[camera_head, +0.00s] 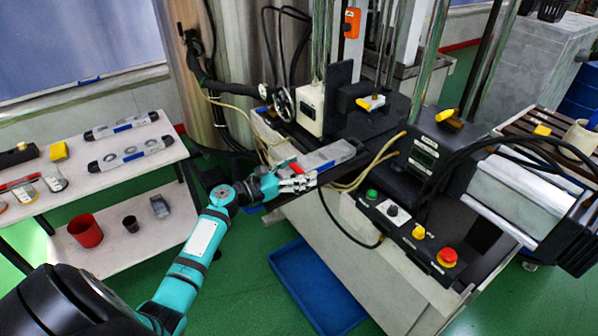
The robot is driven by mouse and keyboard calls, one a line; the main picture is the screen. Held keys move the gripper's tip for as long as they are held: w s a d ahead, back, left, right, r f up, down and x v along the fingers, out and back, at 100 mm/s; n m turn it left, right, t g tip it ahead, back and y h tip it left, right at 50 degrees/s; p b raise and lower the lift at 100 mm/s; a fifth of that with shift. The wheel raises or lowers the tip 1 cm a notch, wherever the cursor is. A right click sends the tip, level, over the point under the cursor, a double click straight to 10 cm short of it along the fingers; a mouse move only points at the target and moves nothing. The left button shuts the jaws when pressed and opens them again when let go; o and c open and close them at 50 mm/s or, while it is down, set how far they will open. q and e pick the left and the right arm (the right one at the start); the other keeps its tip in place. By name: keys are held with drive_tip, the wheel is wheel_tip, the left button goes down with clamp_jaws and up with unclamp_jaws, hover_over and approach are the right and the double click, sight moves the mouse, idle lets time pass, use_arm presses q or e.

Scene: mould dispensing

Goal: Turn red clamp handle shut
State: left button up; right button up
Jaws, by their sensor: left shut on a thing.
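The red clamp handle (297,168) shows as a small red piece at the front left of the machine, by the near end of a grey metal mould (328,156). My left gripper (305,181) reaches in from the left and is shut on the red handle. Its fingers hide much of the handle, so its exact angle is hard to tell. My right gripper is not in view.
A control panel with a red emergency button (447,257) stands right of the gripper. Cables hang around the machine. A white shelf (95,183) with moulds is at left. A blue tray (318,290) lies below on the green floor.

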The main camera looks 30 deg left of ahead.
use_arm(q)
drive_tip(key=o, duration=1.1)
drive_tip(key=shift+o, duration=0.2)
drive_tip(key=v, duration=1.2)
